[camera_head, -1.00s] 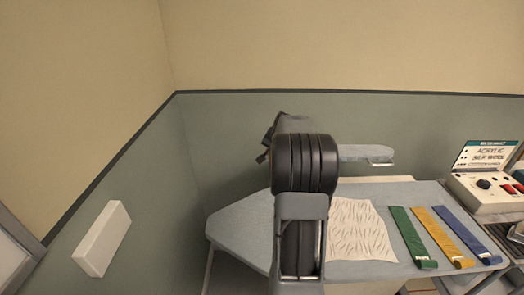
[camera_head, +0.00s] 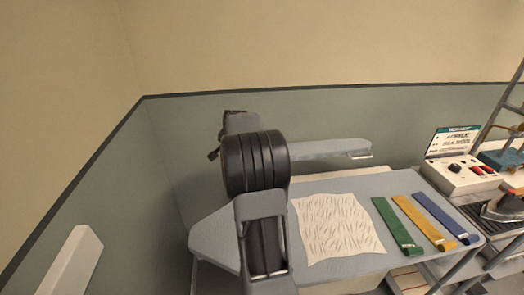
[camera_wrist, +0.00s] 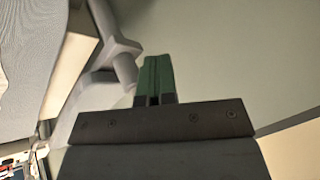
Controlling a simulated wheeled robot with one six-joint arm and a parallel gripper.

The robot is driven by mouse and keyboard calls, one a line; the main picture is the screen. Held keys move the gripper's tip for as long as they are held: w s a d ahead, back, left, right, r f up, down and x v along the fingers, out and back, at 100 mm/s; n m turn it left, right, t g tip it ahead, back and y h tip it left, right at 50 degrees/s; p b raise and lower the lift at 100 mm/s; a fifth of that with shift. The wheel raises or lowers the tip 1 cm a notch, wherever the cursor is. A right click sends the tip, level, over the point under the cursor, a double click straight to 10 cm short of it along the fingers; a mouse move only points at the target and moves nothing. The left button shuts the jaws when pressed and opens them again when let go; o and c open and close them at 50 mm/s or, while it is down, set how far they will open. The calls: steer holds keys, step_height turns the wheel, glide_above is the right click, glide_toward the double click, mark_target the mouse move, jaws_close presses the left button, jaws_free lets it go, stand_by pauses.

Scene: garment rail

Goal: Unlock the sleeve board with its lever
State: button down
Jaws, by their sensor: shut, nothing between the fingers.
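The sleeve board (camera_head: 330,147) is a narrow, pale blue padded board above the back edge of the ironing board (camera_head: 215,240). My arm hides its left part in the head view. My gripper (camera_wrist: 157,62) has its green fingers closed together with nothing between them. In the wrist view, a grey branching bracket (camera_wrist: 118,52) stands just left of the fingertips, with a small gap in the picture. I cannot tell whether part of it is the lever. The gripper's tips are hidden behind my arm in the head view.
A patterned white cloth (camera_head: 335,228) and green (camera_head: 397,226), yellow (camera_head: 423,222) and blue (camera_head: 448,218) strips lie on the ironing board. A control box (camera_head: 462,175) and an iron (camera_head: 505,208) stand at right. A white wall box (camera_head: 70,262) is at lower left.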

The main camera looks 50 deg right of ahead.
steer(key=shift+w+d, duration=0.25)
steer(key=shift+w, duration=0.35)
steer(key=shift+w+d, duration=0.25)
steer(key=shift+w, duration=0.3)
steer(key=shift+r, duration=0.1)
steer(key=s+a+r+b, duration=0.2)
steer(key=a+r, duration=0.6)
steer(key=r, duration=0.1)
steer(key=shift+s+r, duration=0.2)
steer(key=shift+r, duration=0.15)
steer(key=shift+a, duration=0.1)
stand_by(0.3)
